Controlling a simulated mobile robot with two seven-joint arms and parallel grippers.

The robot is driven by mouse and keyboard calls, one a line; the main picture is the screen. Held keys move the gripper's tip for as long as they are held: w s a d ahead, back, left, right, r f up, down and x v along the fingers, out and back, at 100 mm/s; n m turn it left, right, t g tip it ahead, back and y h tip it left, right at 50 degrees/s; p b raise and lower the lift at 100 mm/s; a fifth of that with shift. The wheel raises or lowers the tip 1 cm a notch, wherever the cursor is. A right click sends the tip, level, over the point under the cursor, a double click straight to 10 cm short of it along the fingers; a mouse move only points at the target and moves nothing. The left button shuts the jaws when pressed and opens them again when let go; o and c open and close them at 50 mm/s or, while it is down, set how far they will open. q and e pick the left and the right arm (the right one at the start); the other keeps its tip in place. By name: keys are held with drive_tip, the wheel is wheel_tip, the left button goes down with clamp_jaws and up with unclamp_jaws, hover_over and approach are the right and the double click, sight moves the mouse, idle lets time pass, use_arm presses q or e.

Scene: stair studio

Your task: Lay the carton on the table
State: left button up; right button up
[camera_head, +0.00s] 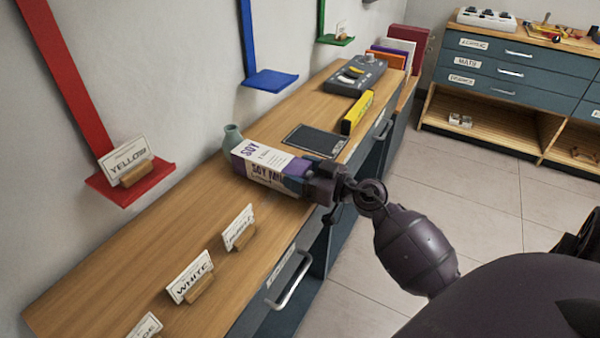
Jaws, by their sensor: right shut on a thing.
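The soy carton (262,164), white and purple with "SOY" print, is on its side above the wooden table (160,255), pointing toward the wall. It is very low over the top; I cannot tell whether it touches. My right gripper (300,178) is shut on the carton's near right end, and its fingers partly hide that end. My left gripper is not in view.
A grey-green vase (233,137) stands close behind the carton's far end. A dark tablet (315,141), a yellow box (357,112) and a grey device (355,75) lie farther along. Label cards (190,279) stand at the near left. Bare wood lies left of the carton.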

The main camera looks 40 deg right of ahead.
drive_tip(key=o, duration=1.2)
drive_tip(key=shift+f, duration=0.1)
drive_tip(key=o, duration=0.3)
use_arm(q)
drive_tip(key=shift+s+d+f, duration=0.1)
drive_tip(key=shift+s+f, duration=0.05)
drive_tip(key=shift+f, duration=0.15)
